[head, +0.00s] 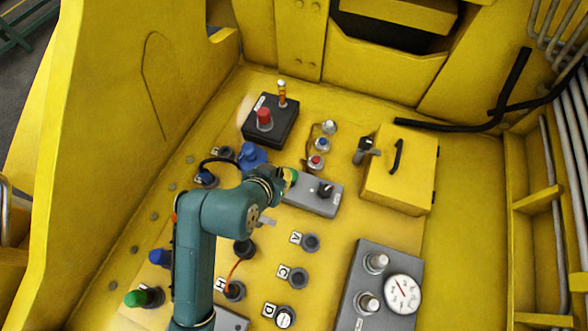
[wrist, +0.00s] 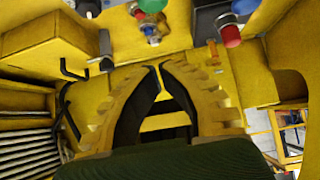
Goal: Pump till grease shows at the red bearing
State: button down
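A red-capped fitting (head: 316,162), apparently the red bearing, is nearest me in a short row with blue and silver ones. It also shows at the top of the wrist view (wrist: 138,13), where a green rounded thing (wrist: 150,5) overlaps it; I cannot tell what that is. A red button (head: 264,115) stands on a black box (head: 272,130), with an orange-tipped lever (head: 282,92) behind it. My gripper (head: 291,176) is over the panel, left of the red fitting in the head view. In the wrist view its fingertips (wrist: 157,67) nearly meet, with nothing between them.
A grey box with a black knob (head: 325,188) lies just right of my gripper. A blue dome (head: 252,156) is at its left. A yellow box with a handle (head: 410,175) and a grey gauge panel (head: 403,294) stand at the right. High yellow walls (head: 120,110) enclose the panel.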

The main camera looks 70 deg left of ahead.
send_over(291, 170)
jog(key=d, duration=0.1)
notch_tip(291, 170, down, 8)
jog(key=shift+s+r, duration=0.15)
jog(key=shift+r, duration=0.05)
jog(key=f, duration=0.2)
jog(key=shift+s+d+f, duration=0.1)
jog(key=shift+d+f, duration=0.1)
jog(key=shift+f, duration=0.6)
jog(key=shift+f+b, duration=0.5)
jog(key=shift+f, duration=1.05)
